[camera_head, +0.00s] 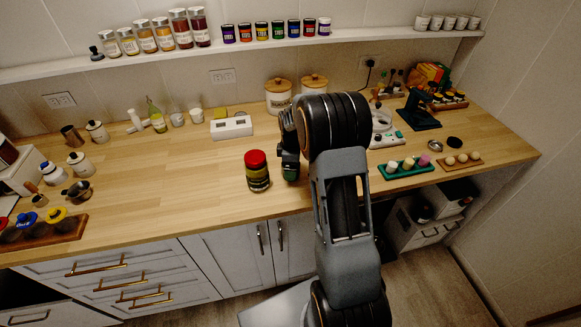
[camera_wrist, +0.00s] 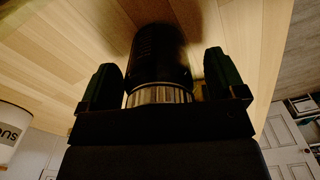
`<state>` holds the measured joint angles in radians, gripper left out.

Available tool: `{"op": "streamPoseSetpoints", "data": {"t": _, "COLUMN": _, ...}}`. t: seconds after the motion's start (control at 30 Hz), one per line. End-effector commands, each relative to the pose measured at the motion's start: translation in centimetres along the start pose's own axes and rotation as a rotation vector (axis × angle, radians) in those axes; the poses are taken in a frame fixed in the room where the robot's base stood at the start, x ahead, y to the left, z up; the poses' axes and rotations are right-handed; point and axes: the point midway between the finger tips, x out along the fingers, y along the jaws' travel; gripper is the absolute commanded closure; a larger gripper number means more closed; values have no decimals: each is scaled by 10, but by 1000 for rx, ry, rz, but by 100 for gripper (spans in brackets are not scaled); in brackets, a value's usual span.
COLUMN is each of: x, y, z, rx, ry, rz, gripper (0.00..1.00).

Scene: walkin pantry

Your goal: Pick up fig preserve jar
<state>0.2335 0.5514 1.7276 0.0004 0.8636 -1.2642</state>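In the wrist view, a dark jar (camera_wrist: 160,55) with a pale metallic ribbed band (camera_wrist: 160,95) lies between the two fingers of my gripper (camera_wrist: 163,78). A gap shows between the jar and the right finger, and a thin one at the left, so the gripper looks open around it. No label is readable, so I cannot confirm that it is the fig preserve. In the head view my gripper (camera_head: 290,168) is low over the counter's front half, and my arm hides most of what it surrounds. A red-lidded jar (camera_head: 257,172) stands upright just left of it.
The wooden counter (camera_head: 190,195) is clear left of the red-lidded jar. A white device (camera_head: 231,128) and lidded canisters (camera_head: 278,97) stand behind my gripper. A green tray (camera_head: 404,168) with small items is at the right. Jars line the wall shelf (camera_head: 120,64).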

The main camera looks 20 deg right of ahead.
Motion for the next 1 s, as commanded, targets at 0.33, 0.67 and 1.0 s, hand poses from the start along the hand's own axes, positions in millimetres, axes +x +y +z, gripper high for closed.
{"op": "streamPoseSetpoints", "data": {"t": 0.33, "x": 0, "y": 0, "z": 0, "rx": 0, "ry": 0, "rz": 0, "gripper": 44}}
{"op": "streamPoseSetpoints", "data": {"t": 0.67, "x": -1, "y": 0, "z": 0, "rx": 0, "ry": 1, "rz": 2, "gripper": 71}}
{"op": "streamPoseSetpoints", "data": {"t": 1.0, "x": -8, "y": 1, "z": 0, "rx": 0, "ry": 1, "rz": 4, "gripper": 71}}
